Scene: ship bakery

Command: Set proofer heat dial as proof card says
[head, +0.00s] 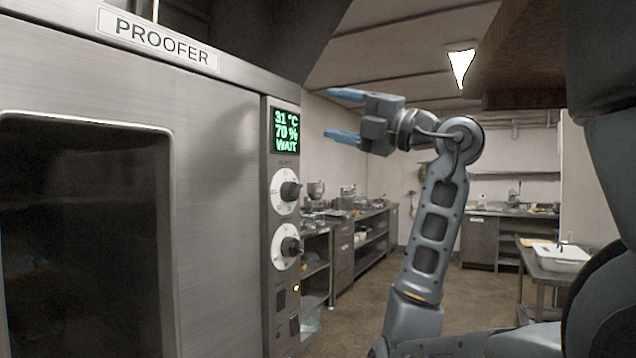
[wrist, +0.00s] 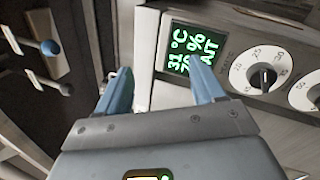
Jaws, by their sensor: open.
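The proofer (head: 215,130) is a steel cabinet with a dark window at the left of the head view. Its display (head: 286,131) reads 31 °C, 70 % and WAIT. Below it are an upper dial (head: 289,191) and a lower dial (head: 290,246), each a black knob on a white disc. In the wrist view the nearer dial (wrist: 265,77) shows numbers such as 15 and 25; the other dial (wrist: 312,92) is cut off at the edge. My gripper (head: 345,116) is open and empty, to the right of the display and above the dials. I see no proof card.
Small switches and an orange light (head: 296,288) sit below the dials. Steel counters (head: 345,250) with equipment line the wall behind. A table (head: 550,262) with a white tray (head: 562,254) stands at right. Two lever knobs (wrist: 50,48) show at left in the wrist view. Floor between is clear.

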